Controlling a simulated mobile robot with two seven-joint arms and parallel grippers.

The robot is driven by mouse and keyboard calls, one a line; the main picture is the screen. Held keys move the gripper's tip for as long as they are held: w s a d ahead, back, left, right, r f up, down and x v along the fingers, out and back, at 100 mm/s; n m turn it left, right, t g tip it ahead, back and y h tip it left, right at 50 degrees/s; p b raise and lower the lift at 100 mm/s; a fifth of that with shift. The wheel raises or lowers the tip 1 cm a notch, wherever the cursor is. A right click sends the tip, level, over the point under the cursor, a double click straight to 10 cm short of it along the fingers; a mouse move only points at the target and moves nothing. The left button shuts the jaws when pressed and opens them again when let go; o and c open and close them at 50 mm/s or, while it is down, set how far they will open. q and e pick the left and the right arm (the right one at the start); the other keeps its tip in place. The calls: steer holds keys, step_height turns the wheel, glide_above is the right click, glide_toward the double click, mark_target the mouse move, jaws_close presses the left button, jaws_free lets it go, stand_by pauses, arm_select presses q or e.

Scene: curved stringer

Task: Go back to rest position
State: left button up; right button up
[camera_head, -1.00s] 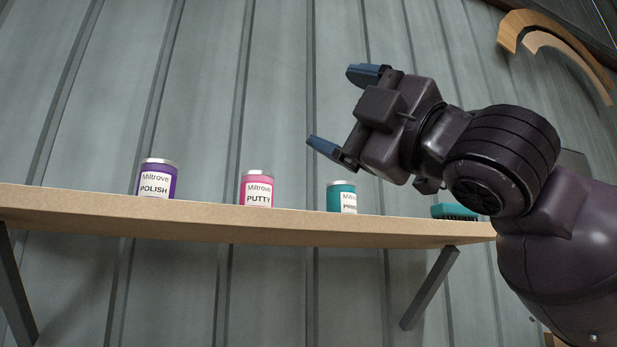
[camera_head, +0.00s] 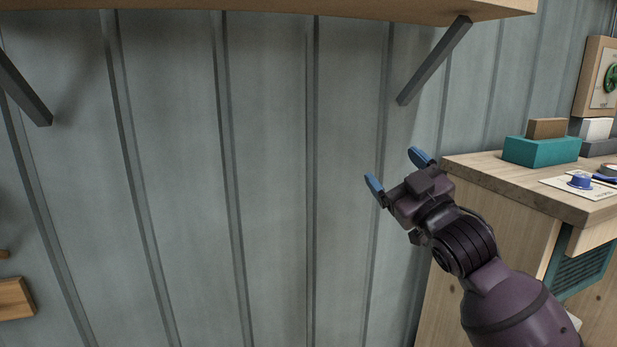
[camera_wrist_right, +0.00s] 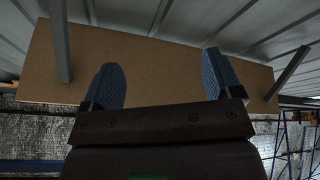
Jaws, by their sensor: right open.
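My right gripper (camera_head: 398,170) is open and empty, with its blue fingertips spread apart and pointing up and to the left in the head view. It is below the wooden shelf (camera_head: 270,10) and in front of the grey panelled wall. In the right wrist view the two blue fingers of the right gripper (camera_wrist_right: 168,80) stand apart with nothing between them. The wooden underside of the shelf (camera_wrist_right: 160,68) lies beyond them. My left gripper is not in view.
A dark bracket (camera_head: 434,61) slants under the shelf. The wall area left of the gripper is clear.

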steer(key=s+d+f+m+g+h, duration=0.1)
steer(key=s+d+f+m+h, duration=0.15)
steer(key=f, duration=0.75)
steer(key=s+d+f+m+g+h, duration=0.1)
steer(key=s+d+f+m+h, duration=0.15)
steer(key=f, duration=0.85)
steer(key=s+d+f+m+g+h, duration=0.1)
steer(key=s+d+f+m+h, duration=0.15)
steer(key=f, duration=0.75)
steer(key=s+d+f+m+g+h, duration=0.1)
steer(key=s+d+f+g, duration=0.1)
steer(key=s+f, duration=0.8)
steer(key=s+d+f+m+g+h, duration=0.1)
steer(key=s+d+f+g, duration=0.2)
steer(key=s+f, duration=0.7)
steer(key=shift+s+m+g+h, duration=0.3)
steer(key=shift+s+m+h, duration=0.05)
steer(key=shift+s, duration=0.7)
